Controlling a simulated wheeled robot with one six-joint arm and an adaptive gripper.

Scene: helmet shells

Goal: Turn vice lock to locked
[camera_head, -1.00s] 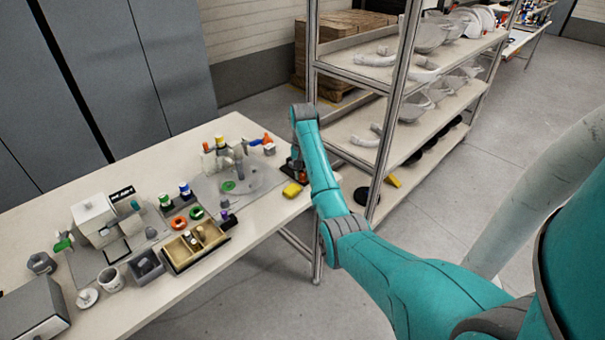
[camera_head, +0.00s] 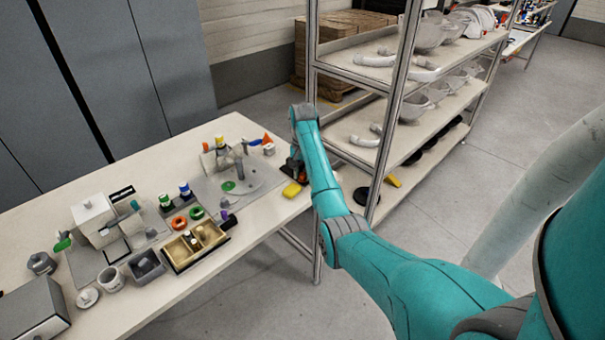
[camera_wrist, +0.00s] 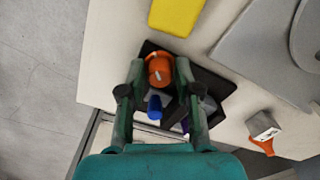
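My gripper (camera_wrist: 159,72) points down over a black holder (camera_wrist: 219,82) at the table's right end. Its two fingers are apart, on either side of an orange round piece with a white mark (camera_wrist: 159,66). Small gaps seem to show beside the piece; contact is hard to judge. A blue cylinder (camera_wrist: 155,107) stands just behind it, between the fingers. I cannot tell for certain which part is the vice lock, or its state. In the head view my gripper (camera_head: 296,170) is small and partly hidden by my arm.
A yellow block (camera_wrist: 177,14) lies beside the holder. A grey plate (camera_wrist: 270,50) and a white-and-orange piece (camera_wrist: 262,130) are to the right. A wooden tray (camera_head: 182,268) and several small parts fill the left table (camera_head: 150,315). A shelf rack (camera_head: 313,60) stands close to my arm.

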